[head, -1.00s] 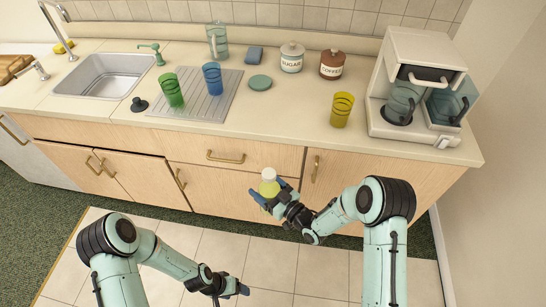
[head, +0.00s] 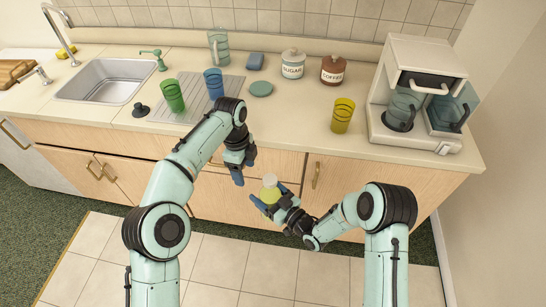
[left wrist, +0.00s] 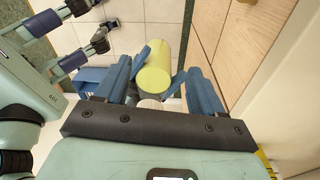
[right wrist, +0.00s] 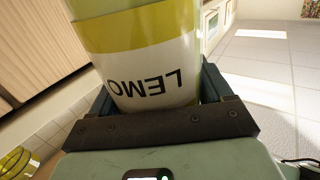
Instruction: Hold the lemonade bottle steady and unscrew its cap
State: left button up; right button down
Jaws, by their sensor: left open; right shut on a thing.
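The lemonade bottle (head: 270,195) is yellow-green with a pale cap (head: 269,180), held in front of the counter. My right gripper (head: 272,208) is shut on its body. The right wrist view shows the bottle's white label (right wrist: 155,82), reading "LEMO" upside down, between the fingers. My left gripper (head: 239,170) is open and empty, just left of the cap and close to it. Contact with the cap cannot be made out.
The counter (head: 290,112) and its wooden cabinet fronts stand behind my grippers. A green cup (head: 172,96), a blue cup (head: 213,83) and a yellow cup (head: 342,115) stand on it. The coffee machine (head: 415,95) is at the right. The tiled floor (head: 210,265) below is clear.

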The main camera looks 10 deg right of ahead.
aim_at(273, 179)
pick_arm(q)
jog(key=s+d+r+m, duration=0.1)
jog(key=d+r+m, duration=0.1)
jog(key=s+d+r+m, duration=0.1)
jog(key=d+r+m, duration=0.1)
jog(key=d+r, duration=0.1)
jog(key=s+d+r+m, duration=0.1)
jog(key=d+r+m, duration=0.1)
jog(key=r+m, duration=0.1)
jog(key=shift+s+d+t+y, duration=0.3)
jog(key=shift+s+d+t, duration=0.1)
jog(key=shift+d+f, duration=0.1)
jog(key=shift+f, duration=3.75)
jog(key=shift+c, duration=0.4)
jog(key=c, duration=1)
jog(key=shift+c, duration=0.3)
